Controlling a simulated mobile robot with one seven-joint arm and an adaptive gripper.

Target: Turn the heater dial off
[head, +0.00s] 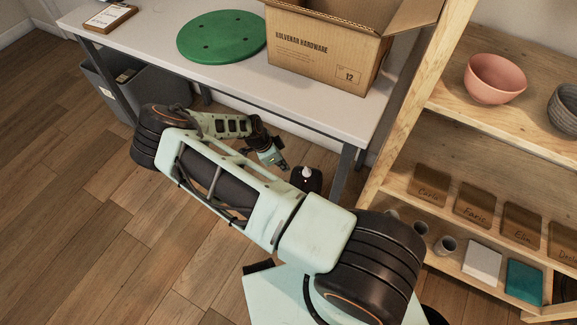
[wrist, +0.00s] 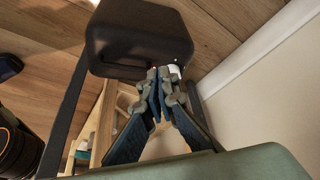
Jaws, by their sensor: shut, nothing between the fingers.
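The heater is a dark box (head: 313,187) on the floor below the right end of the table, partly hidden by my arm in the head view. A pale dial (head: 306,173) stands up on it, with a small light spot beside it. In the wrist view the black heater body (wrist: 135,38) fills the upper middle, and the white dial (wrist: 175,71) shows at its lower right edge, partly hidden by my fingers. My gripper (head: 281,167) is shut and empty, just left of the dial in the head view. Its fingertips (wrist: 162,76) overlap the dial's left side in the wrist view; contact is unclear.
The white table (head: 160,48) stands above, with a table leg (head: 345,172) just right of the heater. A cardboard box (head: 320,55) and green disc (head: 222,36) are on it. Wooden shelves (head: 480,128) with bowls stand at right. The floor at left is open.

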